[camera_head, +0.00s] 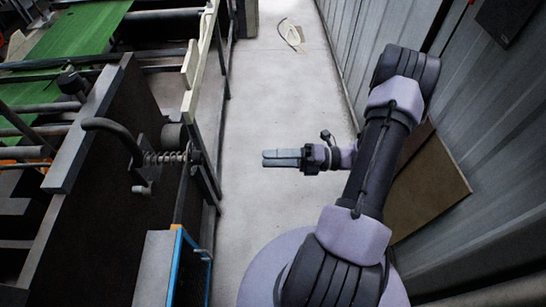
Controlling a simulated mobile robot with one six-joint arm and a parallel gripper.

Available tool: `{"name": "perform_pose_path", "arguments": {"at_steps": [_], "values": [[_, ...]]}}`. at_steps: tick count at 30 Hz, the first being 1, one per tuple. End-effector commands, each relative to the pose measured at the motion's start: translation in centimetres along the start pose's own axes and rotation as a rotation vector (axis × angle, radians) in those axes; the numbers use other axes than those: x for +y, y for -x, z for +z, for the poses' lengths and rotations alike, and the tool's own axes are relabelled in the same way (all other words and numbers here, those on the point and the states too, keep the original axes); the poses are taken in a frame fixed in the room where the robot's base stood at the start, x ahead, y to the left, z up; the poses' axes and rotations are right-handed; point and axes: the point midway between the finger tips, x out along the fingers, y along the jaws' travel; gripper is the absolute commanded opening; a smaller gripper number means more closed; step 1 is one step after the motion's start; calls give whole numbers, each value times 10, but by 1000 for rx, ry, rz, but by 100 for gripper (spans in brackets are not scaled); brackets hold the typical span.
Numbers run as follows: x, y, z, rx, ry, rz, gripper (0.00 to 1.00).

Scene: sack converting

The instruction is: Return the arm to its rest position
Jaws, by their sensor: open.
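My gripper (267,158) is in the middle of the view, at the end of my arm, pointing left. It is held over the bare floor aisle, and nothing shows in its jaws. The jaws are seen from above as a grey-green block, and the gap between the fingers is hard to make out. My arm (370,165) rises from the bottom of the view, bends at the upper right and folds back to the gripper. The gripper is apart from the machine on the left.
The machine (90,225) fills the left side, with a spring-loaded crank handle (160,157) sticking out toward the aisle. A blue-edged box (157,265) stands below. A corrugated wall (480,130) and brown board (430,190) stand at right.

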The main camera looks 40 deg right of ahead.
Motion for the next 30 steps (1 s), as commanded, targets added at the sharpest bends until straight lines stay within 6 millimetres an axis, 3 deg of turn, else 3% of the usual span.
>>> {"name": "perform_pose_path", "arguments": {"at_steps": [12, 16, 22, 27, 30], "values": [[0, -1, 0, 6, 5, -1, 58], [11, -24, -10, 183, 174, -47, 58], [46, -81, -77, 865, 913, -108, 58], [61, -94, -131, 1418, 1696, -23, 58], [69, -96, -147, 1652, 2141, 51, 58]]}}
